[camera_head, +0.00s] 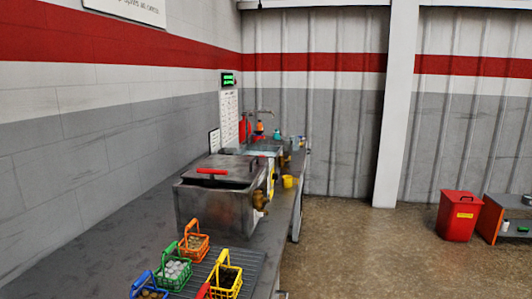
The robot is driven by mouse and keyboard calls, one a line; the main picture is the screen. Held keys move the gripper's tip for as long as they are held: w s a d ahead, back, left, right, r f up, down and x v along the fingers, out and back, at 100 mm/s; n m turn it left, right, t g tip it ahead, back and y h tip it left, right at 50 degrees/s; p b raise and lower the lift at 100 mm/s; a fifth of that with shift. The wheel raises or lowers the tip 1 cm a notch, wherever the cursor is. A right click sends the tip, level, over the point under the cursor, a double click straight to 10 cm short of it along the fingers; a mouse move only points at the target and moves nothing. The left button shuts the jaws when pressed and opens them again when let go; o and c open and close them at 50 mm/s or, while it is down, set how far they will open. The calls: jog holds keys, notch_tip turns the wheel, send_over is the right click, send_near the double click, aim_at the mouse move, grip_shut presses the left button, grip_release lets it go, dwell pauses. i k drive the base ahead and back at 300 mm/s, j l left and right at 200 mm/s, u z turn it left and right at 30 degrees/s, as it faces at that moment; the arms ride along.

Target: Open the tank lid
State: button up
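The metal tank (197,207) is a grey, worn box standing on the long counter, left of the picture's middle. Its flat lid (228,177) lies over the top and looks shut. A red bar handle (212,171) sits on the lid, towards its left side. A brass-coloured fitting (260,199) sticks out of the tank's right side. The tank's inside is hidden. My gripper is not in view.
Baskets in orange (195,246), green (173,271), yellow (225,279) and blue (149,289) stand in front of the tank. A sink (262,150) lies behind it. Open floor (360,250) is to the right, with a red bin (459,215) farther off.

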aim_at(245, 171)
jog(key=i+l+u, duration=0.1)
jog(key=l, duration=0.95)
jog(key=i+l+u, duration=0.1)
jog(key=l, duration=0.2)
jog(key=i+l+u, duration=0.1)
jog(key=l, duration=0.25)
jog(key=i+l+u, duration=0.1)
jog(key=i+l, duration=0.15)
jog(key=i+l+u, duration=0.1)
jog(key=i+l, duration=0.35)
jog(key=l, duration=0.2)
jog(key=i+l+u, duration=0.15)
jog(key=i+l, duration=0.2)
jog(key=i, duration=0.3)
jog(key=i+l+u, duration=0.1)
jog(key=i+l, duration=0.15)
jog(key=i, duration=0.25)
